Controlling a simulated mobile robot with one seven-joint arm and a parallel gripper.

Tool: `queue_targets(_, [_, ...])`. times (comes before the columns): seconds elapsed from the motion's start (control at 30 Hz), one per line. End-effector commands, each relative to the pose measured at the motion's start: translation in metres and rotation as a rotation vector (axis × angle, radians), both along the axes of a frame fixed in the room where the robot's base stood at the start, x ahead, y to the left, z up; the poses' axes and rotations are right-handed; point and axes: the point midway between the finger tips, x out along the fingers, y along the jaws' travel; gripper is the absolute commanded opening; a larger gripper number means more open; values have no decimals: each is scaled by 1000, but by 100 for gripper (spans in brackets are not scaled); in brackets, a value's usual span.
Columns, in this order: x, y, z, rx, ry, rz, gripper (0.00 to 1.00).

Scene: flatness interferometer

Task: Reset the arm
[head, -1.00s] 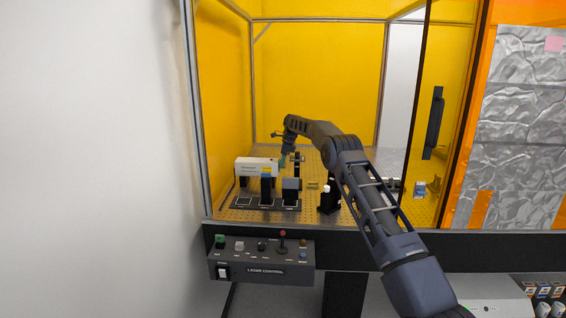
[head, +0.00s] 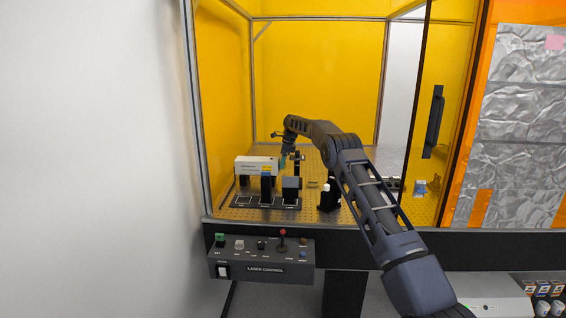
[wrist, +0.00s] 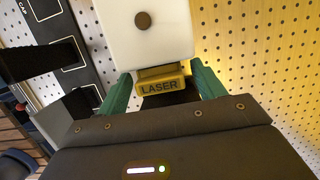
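My gripper (head: 283,162) is at the end of my arm, inside the yellow-walled enclosure, low over the perforated table and just right of a white box. In the wrist view its two green fingers (wrist: 160,72) are spread apart. A yellow block marked LASER (wrist: 160,86) shows between them, at the end of a white housing (wrist: 150,35). I cannot tell whether the fingers touch the block. The white box (head: 252,164) in the head view stands at the left behind dark posts.
A dark base plate with posts (head: 267,190) and a black bottle with a white cap (head: 326,197) stand in front of my gripper. A laser control box (head: 262,262) with switches hangs at the front edge. The enclosure's frame post (head: 196,120) rises at the left.

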Motion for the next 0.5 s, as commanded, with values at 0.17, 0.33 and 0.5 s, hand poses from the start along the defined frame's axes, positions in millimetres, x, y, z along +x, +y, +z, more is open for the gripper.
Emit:
queue_targets(0.17, [0,0,0,0,0,0,72])
queue_targets(0.33, [0,0,1,0,0,0,72])
queue_targets(0.5, [0,0,9,0,-2,0,72])
